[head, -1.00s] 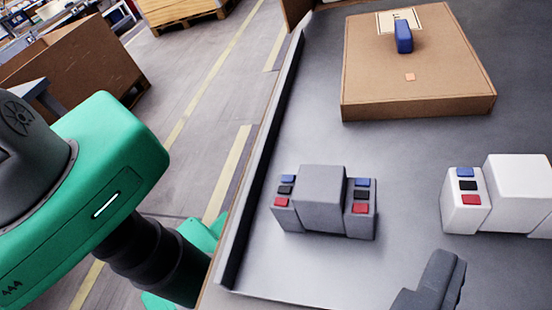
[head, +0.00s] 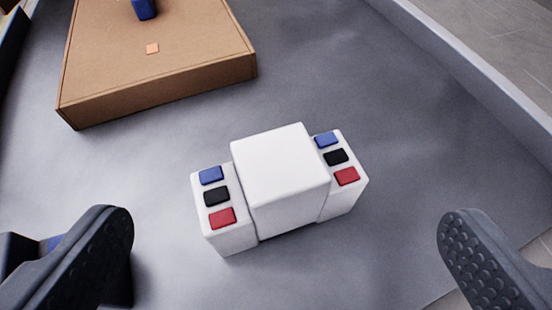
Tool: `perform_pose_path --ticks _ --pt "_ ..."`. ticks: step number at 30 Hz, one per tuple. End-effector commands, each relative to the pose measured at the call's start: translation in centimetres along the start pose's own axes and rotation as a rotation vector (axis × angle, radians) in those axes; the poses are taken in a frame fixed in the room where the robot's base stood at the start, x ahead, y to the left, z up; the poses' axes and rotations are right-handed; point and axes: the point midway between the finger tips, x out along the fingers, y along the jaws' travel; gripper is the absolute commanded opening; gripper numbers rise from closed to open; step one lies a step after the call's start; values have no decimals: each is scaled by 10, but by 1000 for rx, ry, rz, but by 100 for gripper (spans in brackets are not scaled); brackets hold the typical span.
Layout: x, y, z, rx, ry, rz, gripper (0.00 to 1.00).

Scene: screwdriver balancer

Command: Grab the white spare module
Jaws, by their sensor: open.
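The white spare module (head: 281,180) stands on the grey table in the middle of the head view. It has a taller white block in its centre and a lower wing on each side, each with a blue, a black and a red button. My gripper (head: 285,262) is open, with one dark finger at the lower left and the other, with a studded pad, at the lower right. The module lies between and beyond the fingertips, touching neither. It is turned slightly, with its right side farther away.
The grey table (head: 330,60) is clear around the module. A raised rim (head: 470,70) runs along the right.

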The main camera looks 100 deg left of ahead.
Motion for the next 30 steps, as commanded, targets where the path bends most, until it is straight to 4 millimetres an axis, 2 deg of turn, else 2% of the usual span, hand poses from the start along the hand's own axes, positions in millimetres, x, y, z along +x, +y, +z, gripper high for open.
perform_pose_path --ticks 5,15,25,26,30 --pt "10 -1 1 1 1 -2 100" --pt "48 -2 2 -1 1 -1 100" --pt "52 -2 2 -1 0 1 100" --pt "52 -2 2 -1 0 1 97" --pt "52 -1 2 -1 0 2 58"
